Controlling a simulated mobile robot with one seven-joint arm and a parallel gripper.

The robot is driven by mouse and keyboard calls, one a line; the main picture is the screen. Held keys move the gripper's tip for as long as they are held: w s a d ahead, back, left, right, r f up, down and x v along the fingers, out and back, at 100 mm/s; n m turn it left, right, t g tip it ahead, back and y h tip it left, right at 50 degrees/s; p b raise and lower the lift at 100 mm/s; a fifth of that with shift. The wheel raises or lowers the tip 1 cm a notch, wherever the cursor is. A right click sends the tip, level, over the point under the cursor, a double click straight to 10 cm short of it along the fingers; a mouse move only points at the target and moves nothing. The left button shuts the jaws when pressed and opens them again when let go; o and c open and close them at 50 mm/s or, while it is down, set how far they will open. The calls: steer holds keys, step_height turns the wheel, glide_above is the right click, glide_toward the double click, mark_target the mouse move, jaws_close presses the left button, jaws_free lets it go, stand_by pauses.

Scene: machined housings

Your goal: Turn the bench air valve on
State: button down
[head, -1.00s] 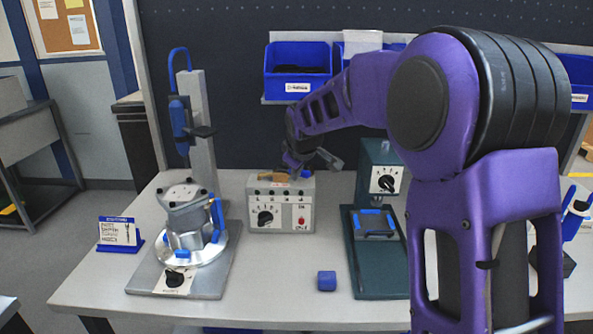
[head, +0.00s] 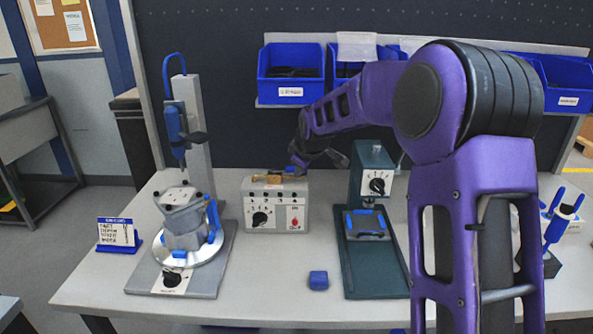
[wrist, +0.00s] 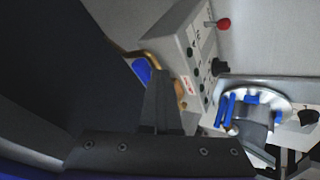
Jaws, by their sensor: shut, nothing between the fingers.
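The air valve is a brass fitting (head: 268,179) with a blue handle (head: 291,170), at the top rear of the grey control box (head: 276,209). In the wrist view the brass (wrist: 181,91) and blue handle (wrist: 142,70) show partly, behind my gripper's fingers. My gripper (head: 297,161) is shut and empty, pointing down at the valve's right end, close to the blue handle. In the wrist view my gripper (wrist: 162,76) overlaps the valve. I cannot tell whether it touches the handle, and the handle's full angle is hidden.
A press with a housing (head: 184,222) stands left of the box. A green fixture (head: 372,265) stands to the right. A small blue block (head: 318,280) lies in front. Blue bins (head: 291,90) hang behind. The front left of the bench (head: 95,285) is clear.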

steer(key=shift+w+d+r, duration=0.15)
steer(key=shift+w+d, duration=0.1)
stand_by(0.5)
